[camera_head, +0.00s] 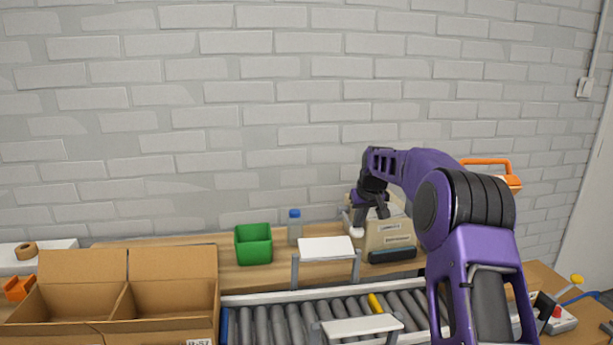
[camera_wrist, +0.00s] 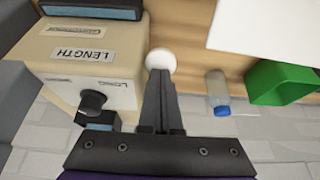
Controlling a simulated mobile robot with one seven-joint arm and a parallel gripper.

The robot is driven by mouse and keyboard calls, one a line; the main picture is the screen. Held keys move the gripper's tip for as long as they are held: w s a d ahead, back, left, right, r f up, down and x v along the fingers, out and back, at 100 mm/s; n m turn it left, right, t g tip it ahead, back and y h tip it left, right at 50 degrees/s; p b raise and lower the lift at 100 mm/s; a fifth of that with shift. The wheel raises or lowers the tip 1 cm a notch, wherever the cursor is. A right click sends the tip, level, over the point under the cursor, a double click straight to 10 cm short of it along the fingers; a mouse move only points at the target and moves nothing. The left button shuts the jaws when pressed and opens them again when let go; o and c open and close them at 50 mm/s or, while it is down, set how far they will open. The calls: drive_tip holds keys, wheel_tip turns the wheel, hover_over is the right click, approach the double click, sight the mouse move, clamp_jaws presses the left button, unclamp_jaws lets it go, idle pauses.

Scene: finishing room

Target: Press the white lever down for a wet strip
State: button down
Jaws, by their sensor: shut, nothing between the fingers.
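The tape dispenser (camera_head: 391,236) is a beige box on the wooden bench behind the conveyor. In the wrist view, the dispenser (camera_wrist: 85,58) shows a LENGTH label and a black knob. The lever's round white end (camera_wrist: 160,60) sits beside the box; it also shows in the head view (camera_head: 356,232). My gripper (camera_head: 358,217) is over the lever end and points down. In the wrist view, my gripper's fingers (camera_wrist: 158,82) are together and empty, with their tips at the white end. Whether they touch it I cannot tell. The lever's shaft is hidden.
A green bin (camera_head: 253,244) and a blue-capped bottle (camera_head: 295,228) stand left of the dispenser. White plates on posts (camera_head: 326,248) rise at the roller conveyor (camera_head: 290,322). An open cardboard box (camera_head: 170,297) is at the left. The brick wall is close behind.

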drive_tip(key=shift+s+f, duration=0.1)
drive_tip(key=shift+f, duration=0.85)
drive_tip(key=shift+f+b, duration=0.15)
drive_tip(key=shift+b, duration=0.15)
idle(0.3)
drive_tip(key=r+p, duration=0.2)
drive_tip(key=p, duration=0.1)
drive_tip(key=w+r+p, duration=0.1)
drive_tip(key=r+p, duration=0.5)
drive_tip(key=shift+w+a+r, duration=0.1)
drive_tip(key=shift+w+a, duration=0.05)
drive_tip(key=shift+w, duration=0.25)
drive_tip(key=shift+w+r, duration=0.25)
drive_tip(key=shift+r, duration=0.8)
